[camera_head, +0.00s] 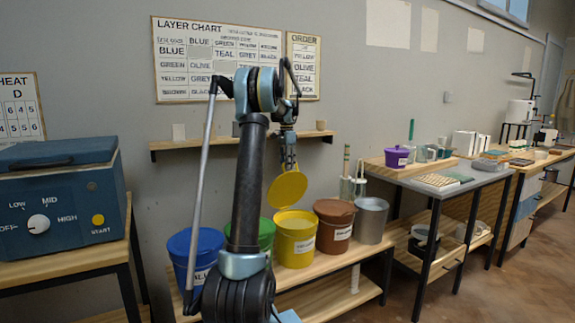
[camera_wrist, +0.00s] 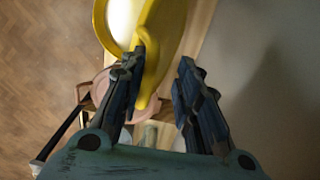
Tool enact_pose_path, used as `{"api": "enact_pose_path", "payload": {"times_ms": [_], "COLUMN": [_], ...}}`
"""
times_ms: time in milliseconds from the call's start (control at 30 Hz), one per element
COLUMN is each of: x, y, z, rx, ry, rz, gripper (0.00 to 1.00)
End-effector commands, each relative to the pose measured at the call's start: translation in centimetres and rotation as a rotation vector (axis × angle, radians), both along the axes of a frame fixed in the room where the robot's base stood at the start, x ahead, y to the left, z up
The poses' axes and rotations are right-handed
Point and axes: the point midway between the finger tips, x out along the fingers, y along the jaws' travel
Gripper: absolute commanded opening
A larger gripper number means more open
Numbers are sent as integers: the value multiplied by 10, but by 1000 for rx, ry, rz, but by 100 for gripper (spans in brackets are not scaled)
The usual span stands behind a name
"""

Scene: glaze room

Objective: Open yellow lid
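The yellow lid (camera_head: 287,188) is raised and steeply tilted above the yellow bucket (camera_head: 298,245), which stands on the shelf. I cannot tell whether the lid still touches the bucket's rim. My gripper (camera_head: 289,165) is just above the lid. In the wrist view my gripper (camera_wrist: 160,75) has its two fingers apart. The lid (camera_wrist: 167,40) reaches between them with a rounded tab, close to or touching the left finger, with a gap before the right finger. A pale round surface inside a yellow edge shows at top left there, perhaps the bucket's opening.
A blue bucket (camera_head: 196,250), a green bucket (camera_head: 266,236), a brown bucket (camera_head: 334,226) and a grey bucket (camera_head: 371,221) stand in the same row. A narrow wall shelf (camera_head: 215,142) is behind my arm. A table (camera_head: 440,185) with a purple pot (camera_head: 397,157) is at right.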

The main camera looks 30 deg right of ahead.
Motion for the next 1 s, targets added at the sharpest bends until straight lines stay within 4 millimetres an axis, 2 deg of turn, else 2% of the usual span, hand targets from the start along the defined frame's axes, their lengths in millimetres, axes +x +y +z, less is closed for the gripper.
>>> {"api": "enact_pose_path", "payload": {"times_ms": [267, 700, 1000], "x": [-7, 4, 8], "y": [-1, 0, 0], "z": [18, 94, 118], "rx": [0, 0, 0], "ry": [-3, 0, 1], "rz": [-2, -1, -1], "gripper": [30, 30, 30]}}
